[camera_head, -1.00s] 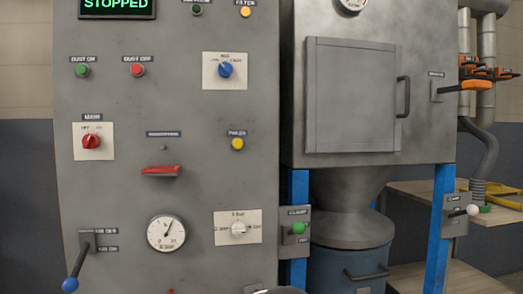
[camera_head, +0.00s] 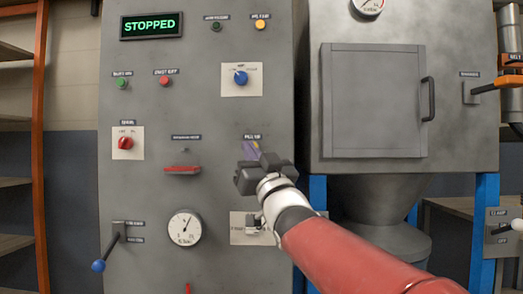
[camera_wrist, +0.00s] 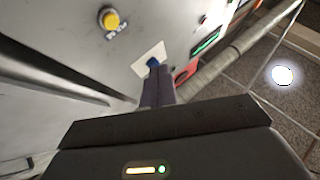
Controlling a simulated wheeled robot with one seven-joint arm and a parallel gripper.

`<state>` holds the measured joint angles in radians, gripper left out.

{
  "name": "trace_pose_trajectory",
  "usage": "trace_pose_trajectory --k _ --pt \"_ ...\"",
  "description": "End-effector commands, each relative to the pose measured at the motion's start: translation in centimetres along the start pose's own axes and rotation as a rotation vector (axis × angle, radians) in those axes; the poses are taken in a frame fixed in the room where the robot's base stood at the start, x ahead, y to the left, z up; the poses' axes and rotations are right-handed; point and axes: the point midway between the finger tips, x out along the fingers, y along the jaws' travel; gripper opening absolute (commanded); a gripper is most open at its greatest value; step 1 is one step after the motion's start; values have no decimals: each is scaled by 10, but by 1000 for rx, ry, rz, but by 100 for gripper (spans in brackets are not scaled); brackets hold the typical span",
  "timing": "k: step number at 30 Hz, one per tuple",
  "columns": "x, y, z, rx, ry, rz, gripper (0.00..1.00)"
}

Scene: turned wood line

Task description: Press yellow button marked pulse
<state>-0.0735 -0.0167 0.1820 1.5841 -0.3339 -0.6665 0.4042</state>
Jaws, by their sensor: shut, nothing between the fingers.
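The yellow button (camera_head: 257,145) is on the grey control panel under a small label, which is hard to read. In the head view my gripper (camera_head: 250,150) is in front of it and hides most of it. In the wrist view the yellow button (camera_wrist: 110,19) shows whole at the upper left, on a dark collar beside its label. My gripper's fingers (camera_wrist: 157,76) are together and empty there, to the lower right of the button in the picture. They look apart from it, but the exact gap to the panel is unclear.
A red handle (camera_head: 182,169) and a gauge (camera_head: 185,228) are to the left. A grey cabinet (camera_head: 372,100) stands to the right. The display (camera_head: 151,25) reads STOPPED.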

Motion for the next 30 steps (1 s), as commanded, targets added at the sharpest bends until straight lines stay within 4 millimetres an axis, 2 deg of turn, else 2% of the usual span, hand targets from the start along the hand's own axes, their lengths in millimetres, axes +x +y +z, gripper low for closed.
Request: trace_pose_trajectory --k 10,21,30 --pt "6 4 3 -1 -5 3 0" --pt "41 30 26 0 -7 4 0" --pt "58 44 42 -1 -4 4 0"
